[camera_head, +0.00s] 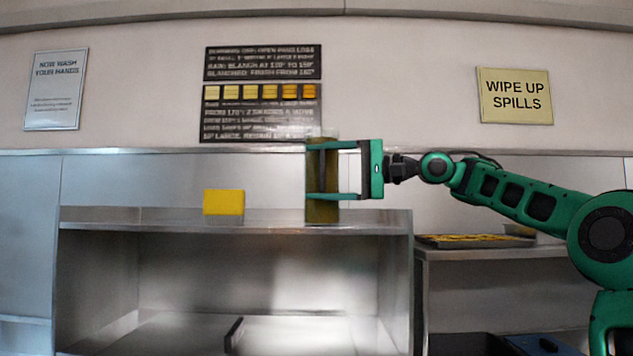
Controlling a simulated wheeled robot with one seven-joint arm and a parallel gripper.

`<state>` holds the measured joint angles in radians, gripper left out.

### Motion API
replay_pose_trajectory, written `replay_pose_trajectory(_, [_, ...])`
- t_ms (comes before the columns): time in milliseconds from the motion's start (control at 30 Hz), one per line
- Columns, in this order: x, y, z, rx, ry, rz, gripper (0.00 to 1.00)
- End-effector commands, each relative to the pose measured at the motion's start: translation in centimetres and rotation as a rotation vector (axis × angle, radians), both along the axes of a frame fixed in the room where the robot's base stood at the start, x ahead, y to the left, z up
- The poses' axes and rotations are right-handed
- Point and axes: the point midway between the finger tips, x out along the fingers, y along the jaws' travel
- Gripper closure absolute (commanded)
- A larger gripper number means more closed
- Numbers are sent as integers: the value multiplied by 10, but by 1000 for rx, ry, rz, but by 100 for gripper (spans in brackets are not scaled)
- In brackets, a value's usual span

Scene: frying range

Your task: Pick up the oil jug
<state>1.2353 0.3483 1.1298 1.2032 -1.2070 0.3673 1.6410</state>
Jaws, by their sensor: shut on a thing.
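The oil jug (322,212) is a tall, dark olive-brown container with a paler top. It stands upright at the front right of the steel shelf top (140,216). My gripper (322,169) reaches in from the right, with one finger above the other across the jug. It is shut on the jug. The jug's bottom is close to the shelf surface, and I cannot tell whether it touches. The fingers hide thin strips of the jug.
A yellow block (223,202) sits on the shelf top left of the jug, with free room between. A tray of fries (474,241) lies on a lower counter at the right. The steel wall (180,180) rises behind. An open bay lies below the shelf top.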

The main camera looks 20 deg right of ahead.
Motion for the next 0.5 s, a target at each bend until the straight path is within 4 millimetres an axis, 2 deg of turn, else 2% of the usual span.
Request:
replay_pose_trajectory(433, [-1, 1, 42, 4, -9, 1, 76])
replay_pose_trajectory(500, [-7, 7, 46, 1, -9, 0, 76])
